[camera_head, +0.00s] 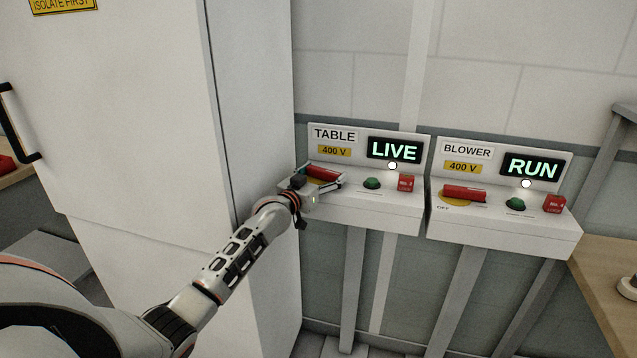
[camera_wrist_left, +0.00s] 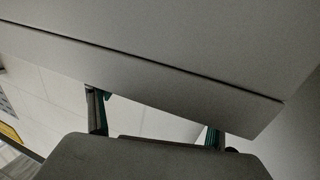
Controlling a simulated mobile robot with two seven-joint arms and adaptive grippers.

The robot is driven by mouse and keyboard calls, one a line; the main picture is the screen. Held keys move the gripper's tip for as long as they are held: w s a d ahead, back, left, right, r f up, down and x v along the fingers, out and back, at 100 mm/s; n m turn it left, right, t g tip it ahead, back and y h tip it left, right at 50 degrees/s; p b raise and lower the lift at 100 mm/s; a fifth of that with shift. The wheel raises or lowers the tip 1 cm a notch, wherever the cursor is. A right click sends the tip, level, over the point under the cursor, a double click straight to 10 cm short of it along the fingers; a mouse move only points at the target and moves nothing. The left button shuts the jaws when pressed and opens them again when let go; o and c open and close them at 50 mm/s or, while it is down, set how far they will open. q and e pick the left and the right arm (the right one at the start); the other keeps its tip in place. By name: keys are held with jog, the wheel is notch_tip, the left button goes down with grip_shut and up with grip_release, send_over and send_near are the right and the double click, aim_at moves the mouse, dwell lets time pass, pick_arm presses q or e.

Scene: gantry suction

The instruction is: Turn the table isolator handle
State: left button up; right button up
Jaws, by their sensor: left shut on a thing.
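The TABLE isolator's red handle (camera_head: 321,172) sits at the left of the TABLE box (camera_head: 385,211), over a yellow plate that is partly covered. My left gripper (camera_head: 325,183) is at this handle, with its fingers around it, and is shut on it. The handle lies roughly crosswise, and its left end is partly hidden by the gripper. The TABLE display (camera_head: 394,150) reads LIVE in green. In the left wrist view both fingers (camera_wrist_left: 155,122) show apart, but the handle is not visible there. My right gripper is not in view.
A green button (camera_head: 372,183) and a small red block (camera_head: 406,183) stand right of the handle. The BLOWER box (camera_head: 502,229) beside it has its own red handle (camera_head: 465,193) and reads RUN.

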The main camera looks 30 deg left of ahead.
pick_arm(q)
jog(key=shift+d+r, duration=0.15)
jog(key=shift+d, duration=0.05)
jog(key=o, duration=1.6)
jog(key=shift+a, duration=0.1)
jog(key=s, duration=1.2)
jog(key=shift+a, duration=0.15)
jog(key=shift+f, duration=0.2)
